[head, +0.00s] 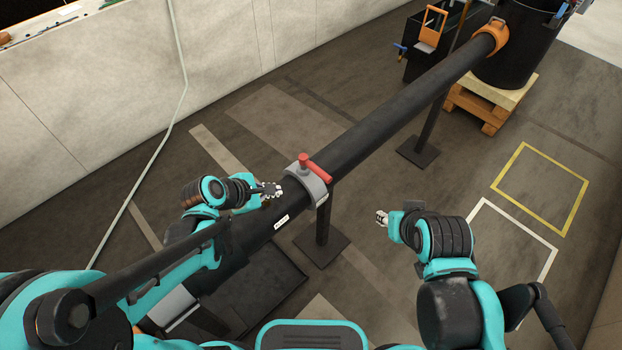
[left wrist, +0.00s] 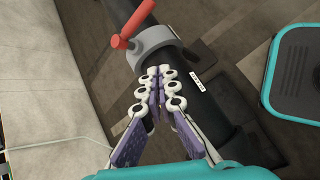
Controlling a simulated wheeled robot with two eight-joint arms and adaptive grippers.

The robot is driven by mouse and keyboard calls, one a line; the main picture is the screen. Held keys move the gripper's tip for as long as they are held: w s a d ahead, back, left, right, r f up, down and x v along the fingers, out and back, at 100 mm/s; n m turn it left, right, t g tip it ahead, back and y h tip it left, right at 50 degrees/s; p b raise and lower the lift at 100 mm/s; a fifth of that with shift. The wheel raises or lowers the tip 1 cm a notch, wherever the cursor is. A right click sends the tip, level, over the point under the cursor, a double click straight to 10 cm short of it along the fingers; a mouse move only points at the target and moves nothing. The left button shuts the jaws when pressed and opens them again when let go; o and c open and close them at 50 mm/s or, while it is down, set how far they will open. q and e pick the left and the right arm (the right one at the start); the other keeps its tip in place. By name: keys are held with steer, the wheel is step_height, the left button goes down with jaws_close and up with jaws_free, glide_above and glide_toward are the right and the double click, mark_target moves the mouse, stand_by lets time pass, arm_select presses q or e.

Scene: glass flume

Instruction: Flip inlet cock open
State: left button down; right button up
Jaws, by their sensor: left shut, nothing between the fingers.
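The inlet cock has a red T-shaped handle (head: 316,169) on a grey collar (head: 318,187) around a long black pipe (head: 375,122). The handle's bar lies crosswise over the pipe. In the left wrist view the red handle (left wrist: 133,26) and grey collar (left wrist: 158,47) are just beyond my fingertips. My left gripper (head: 273,190) is shut and empty above the pipe, just left of the collar and apart from the handle. Its closed fingers also show in the left wrist view (left wrist: 161,72). My right gripper (head: 381,217) is right of the pipe, small and partly hidden, holding nothing that I can see.
A white label (head: 281,221) sits on the pipe near the collar. The pipe rises to a black tank (head: 515,60) on a wooden pallet (head: 487,98). A black stand (head: 418,150) supports it. Yellow (head: 541,190) and white floor outlines lie at right on clear floor.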

mark_target(315, 168)
arm_select(q)
steer(key=shift+w+d+f+n+h, duration=0.35)
steer(key=shift+f+n, duration=0.15)
steer(key=shift+n, duration=0.55)
steer(key=shift+w+d+f+n+h, duration=0.25)
steer(key=shift+w+f+n, duration=0.2)
steer(key=shift+n, duration=0.65)
steer(key=shift+w+d+f+n+h, duration=0.3)
steer(key=shift+f+n, duration=0.2)
steer(key=shift+n, duration=0.55)
steer(key=w+d+f+b, duration=0.4)
steer(key=w+d+f, duration=0.1)
steer(key=w+d, duration=0.3)
steer(key=shift+f, duration=0.4)
